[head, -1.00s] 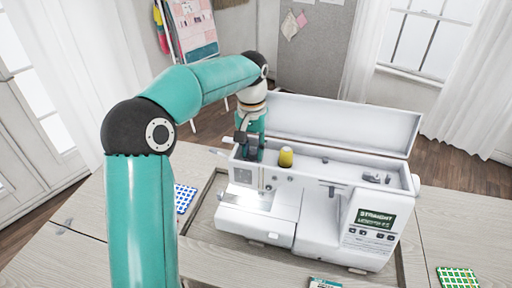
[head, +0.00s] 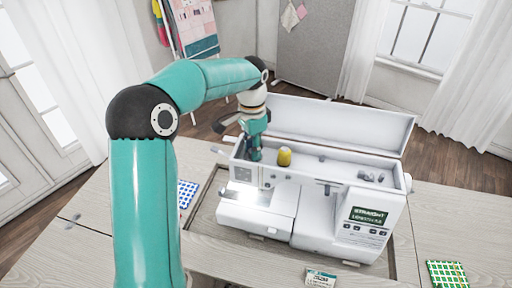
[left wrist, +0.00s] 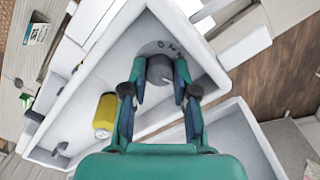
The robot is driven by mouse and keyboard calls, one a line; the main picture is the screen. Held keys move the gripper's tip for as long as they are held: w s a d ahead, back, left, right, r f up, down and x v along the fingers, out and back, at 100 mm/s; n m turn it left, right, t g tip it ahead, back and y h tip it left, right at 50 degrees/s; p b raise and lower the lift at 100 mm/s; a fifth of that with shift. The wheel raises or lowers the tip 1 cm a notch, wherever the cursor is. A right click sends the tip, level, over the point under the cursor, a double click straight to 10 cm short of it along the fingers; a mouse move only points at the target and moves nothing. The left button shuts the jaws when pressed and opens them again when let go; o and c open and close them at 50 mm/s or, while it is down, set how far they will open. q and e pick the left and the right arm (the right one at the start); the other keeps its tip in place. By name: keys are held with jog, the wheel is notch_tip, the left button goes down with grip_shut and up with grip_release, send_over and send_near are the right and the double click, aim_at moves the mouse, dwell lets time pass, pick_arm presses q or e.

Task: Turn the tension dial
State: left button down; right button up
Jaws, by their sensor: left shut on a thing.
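The white sewing machine (head: 330,220) stands on the table with its top lid open. The tension dial (left wrist: 160,70) is a dark grey round knob inside the open top compartment, in the left wrist view. My left gripper (left wrist: 160,82) has its two fingers on either side of the dial and is shut on it. In the head view the left gripper (head: 254,155) reaches down into the left end of the compartment, and the dial is hidden there. My right gripper is not in view.
The raised lid (head: 340,125) is behind. Patterned fabric pieces (head: 187,193) (head: 447,274) and a small packet (head: 320,278) lie on the table.

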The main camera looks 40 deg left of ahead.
pick_arm(q)
jog(key=shift+w+r, duration=0.2)
jog(key=shift+w, duration=0.05)
jog(key=c, duration=1.2)
grip_release()
jog(key=shift+f, duration=0.15)
notch_tip(320, 180, up, 12)
jog(key=shift+a+f, duration=0.1)
